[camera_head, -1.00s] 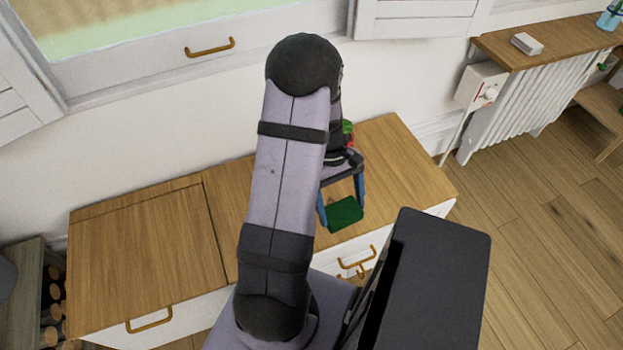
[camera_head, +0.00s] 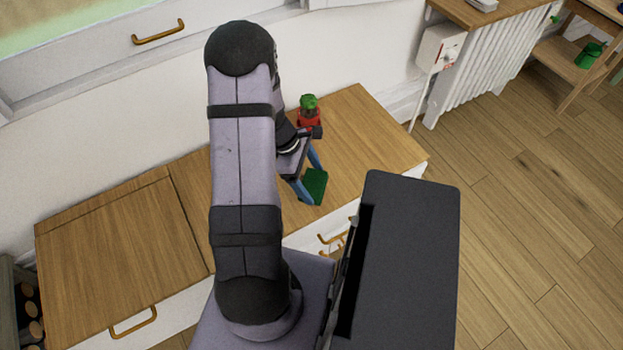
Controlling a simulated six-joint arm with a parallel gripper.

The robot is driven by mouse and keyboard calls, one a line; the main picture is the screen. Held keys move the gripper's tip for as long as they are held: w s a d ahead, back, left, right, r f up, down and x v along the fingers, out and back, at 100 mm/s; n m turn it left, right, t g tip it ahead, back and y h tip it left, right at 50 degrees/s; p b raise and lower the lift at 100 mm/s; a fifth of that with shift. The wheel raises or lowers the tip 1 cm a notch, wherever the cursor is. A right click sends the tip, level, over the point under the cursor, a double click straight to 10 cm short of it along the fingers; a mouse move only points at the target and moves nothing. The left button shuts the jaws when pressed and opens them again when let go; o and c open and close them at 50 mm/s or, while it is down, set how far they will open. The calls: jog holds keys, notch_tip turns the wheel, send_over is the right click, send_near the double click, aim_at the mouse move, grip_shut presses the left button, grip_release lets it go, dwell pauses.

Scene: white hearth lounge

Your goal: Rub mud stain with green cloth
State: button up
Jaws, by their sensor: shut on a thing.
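The green cloth (camera_head: 316,184) is a small dark green piece between the blue fingers of my gripper (camera_head: 309,181). My gripper is shut on it, over the front part of the wooden cabinet top (camera_head: 368,130). I cannot tell whether the cloth touches the wood. No mud stain can be made out; my arm covers part of the cabinet top.
A red item with a green top (camera_head: 309,112) stands on the cabinet behind my gripper. The cabinet top is bare to its right and at the far left. A radiator (camera_head: 490,75) and a low shelf with a green object (camera_head: 590,55) are at the right.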

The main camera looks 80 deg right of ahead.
notch_tip(320, 180, down, 6)
jog(key=b, duration=0.5)
jog(key=shift+f, duration=0.15)
jog(key=shift+w+d, duration=0.2)
jog(key=shift+d, duration=0.1)
jog(key=shift+c, duration=0.5)
jog(key=shift+w+d, duration=0.25)
jog(key=shift+w, duration=0.05)
jog(key=shift+w+d+f+b, duration=0.1)
jog(key=shift+w+d+b, duration=1.2)
jog(key=shift+w+d, duration=1.9)
jog(key=shift+w+d+f+b, duration=0.1)
jog(key=shift+f+b, duration=0.05)
jog(key=shift+b, duration=0.2)
jog(key=shift+s+a+r+p, duration=0.4)
jog(key=shift+s+a, duration=0.1)
jog(key=shift+s+a+f+p, duration=0.15)
jog(key=shift+s+a+p, duration=0.8)
jog(key=shift+s+a, duration=2.3)
jog(key=shift+s+a+r+p, duration=0.15)
jog(key=shift+r+p, duration=0.1)
jog(key=shift+p, duration=0.05)
notch_tip(320, 180, up, 8)
jog(key=p, duration=0.7)
jog(key=shift+f, duration=0.15)
jog(key=shift+w, duration=0.2)
